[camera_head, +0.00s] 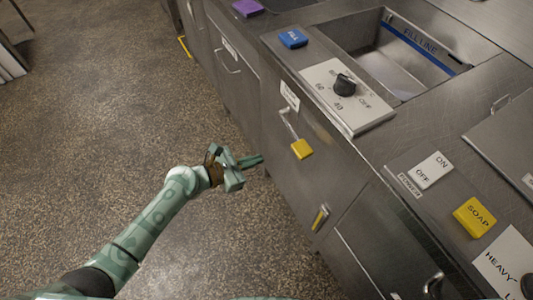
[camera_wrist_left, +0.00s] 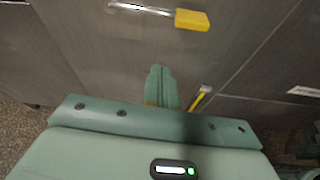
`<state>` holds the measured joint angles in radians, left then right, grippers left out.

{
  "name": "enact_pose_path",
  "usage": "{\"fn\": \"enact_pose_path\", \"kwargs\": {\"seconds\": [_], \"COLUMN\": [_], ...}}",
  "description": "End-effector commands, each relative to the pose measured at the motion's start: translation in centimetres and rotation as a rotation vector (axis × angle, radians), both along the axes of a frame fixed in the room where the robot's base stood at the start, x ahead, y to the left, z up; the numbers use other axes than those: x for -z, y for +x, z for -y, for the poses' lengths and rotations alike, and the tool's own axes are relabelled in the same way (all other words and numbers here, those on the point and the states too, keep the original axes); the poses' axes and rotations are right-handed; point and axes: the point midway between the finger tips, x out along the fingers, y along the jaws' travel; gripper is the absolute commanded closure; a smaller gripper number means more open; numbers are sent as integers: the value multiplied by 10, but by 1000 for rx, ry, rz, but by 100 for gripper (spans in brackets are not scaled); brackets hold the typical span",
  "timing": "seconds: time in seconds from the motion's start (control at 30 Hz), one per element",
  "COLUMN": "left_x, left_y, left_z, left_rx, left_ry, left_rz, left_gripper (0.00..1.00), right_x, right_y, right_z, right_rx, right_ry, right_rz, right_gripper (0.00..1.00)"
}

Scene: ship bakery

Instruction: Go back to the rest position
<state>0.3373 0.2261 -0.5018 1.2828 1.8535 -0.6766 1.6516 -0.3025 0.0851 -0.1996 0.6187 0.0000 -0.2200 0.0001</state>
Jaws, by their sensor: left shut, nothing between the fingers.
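My left gripper (camera_head: 258,161) is in the lower middle of the head view, at the end of my green left arm. It is in front of the metal cabinet (camera_head: 275,115), left of a yellow-tipped lever (camera_head: 301,149). The fingers look apart from the lever. In the left wrist view the left gripper (camera_wrist_left: 160,72) has its two fingers together, with nothing between them. The yellow-tipped lever (camera_wrist_left: 192,19) shows there at the top, beyond the fingertips. My right gripper is not in view.
The counter holds a blue FILL button (camera_head: 293,38), a temperature dial (camera_head: 345,84), a sink (camera_head: 400,62), an ON/OFF switch (camera_head: 433,169) and a yellow SOAP button (camera_head: 475,216). A yellow handle (camera_head: 320,218) is low on the cabinet. Open floor (camera_head: 100,130) lies left.

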Motion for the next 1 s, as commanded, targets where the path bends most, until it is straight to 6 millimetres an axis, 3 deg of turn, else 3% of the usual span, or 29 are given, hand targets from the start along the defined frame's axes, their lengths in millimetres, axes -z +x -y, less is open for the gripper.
{"fn": "enact_pose_path", "kwargs": {"seconds": [0.2, 0.83, 0.93, 1.0], "left_x": [-4, -3, 5, 35], "left_y": [-8, -7, -4, 0], "left_z": [-11, -12, -18, -39], "left_rx": [2, 12, 48, 109], "left_ry": [0, 23, 169, 436], "left_rz": [-1, 37, 194, 373], "left_gripper": [100, 100, 100, 100], "right_x": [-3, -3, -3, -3], "right_y": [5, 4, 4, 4], "right_z": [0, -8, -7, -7], "right_rx": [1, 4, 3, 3], "right_ry": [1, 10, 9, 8], "right_rz": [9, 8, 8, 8], "right_gripper": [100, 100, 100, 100]}}
